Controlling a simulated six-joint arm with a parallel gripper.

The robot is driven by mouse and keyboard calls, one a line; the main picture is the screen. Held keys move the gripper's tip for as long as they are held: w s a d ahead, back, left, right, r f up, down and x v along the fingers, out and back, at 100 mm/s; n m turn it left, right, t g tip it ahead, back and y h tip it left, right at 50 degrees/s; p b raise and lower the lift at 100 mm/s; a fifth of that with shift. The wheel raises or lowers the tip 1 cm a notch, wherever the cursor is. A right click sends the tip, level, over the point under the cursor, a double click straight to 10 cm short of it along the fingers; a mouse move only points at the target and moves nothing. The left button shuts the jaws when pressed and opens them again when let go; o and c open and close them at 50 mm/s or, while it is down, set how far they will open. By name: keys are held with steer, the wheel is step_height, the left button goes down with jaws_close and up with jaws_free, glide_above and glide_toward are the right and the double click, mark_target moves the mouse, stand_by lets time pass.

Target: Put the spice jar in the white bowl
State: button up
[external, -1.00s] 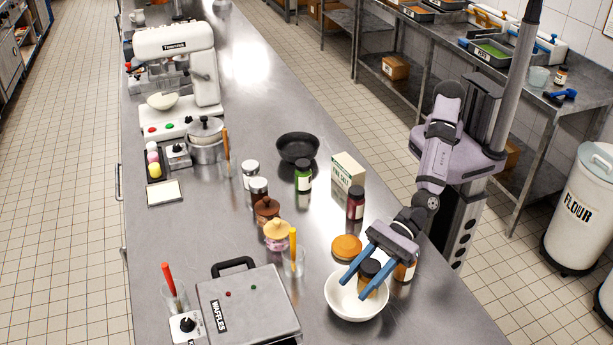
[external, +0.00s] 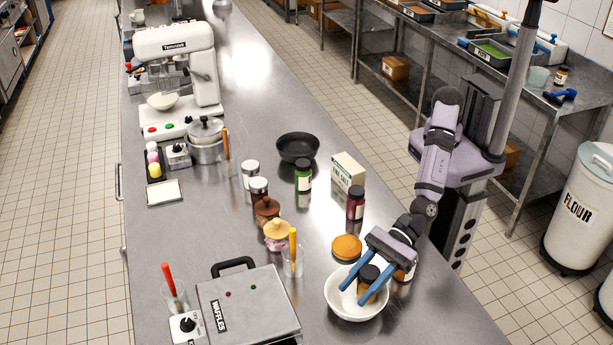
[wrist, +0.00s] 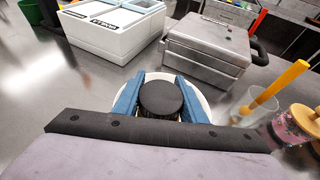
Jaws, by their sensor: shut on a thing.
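The spice jar (external: 367,283), with a black lid and an amber body, is between the blue fingers of my gripper (external: 353,294). My gripper is shut on it. In the wrist view the jar's black lid (wrist: 161,97) sits between the two blue fingers (wrist: 159,98). The white bowl (external: 341,309) is on the steel counter, and the jar is upright over or inside it. I cannot tell whether the jar's base touches the bowl. In the wrist view the bowl's rim (wrist: 207,106) shows around the fingers, mostly hidden.
A jar stands partly hidden behind my gripper (external: 404,273). An orange round item (external: 347,247) lies behind the bowl. A waffle maker (external: 247,305) and a glass with a yellow-handled tool (external: 292,262) stand to the left. A salt box (external: 347,172) stands farther back.

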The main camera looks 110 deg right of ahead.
steer(key=shift+f, duration=0.1)
steer(key=o, duration=1.2)
steer(key=shift+s+r+p, duration=0.15)
steer(key=shift+r+p, duration=0.6)
steer(key=shift+p, duration=0.2)
steer(key=b+v, duration=0.4)
steer(key=v, duration=0.7)
steer(key=shift+s+d, duration=0.25)
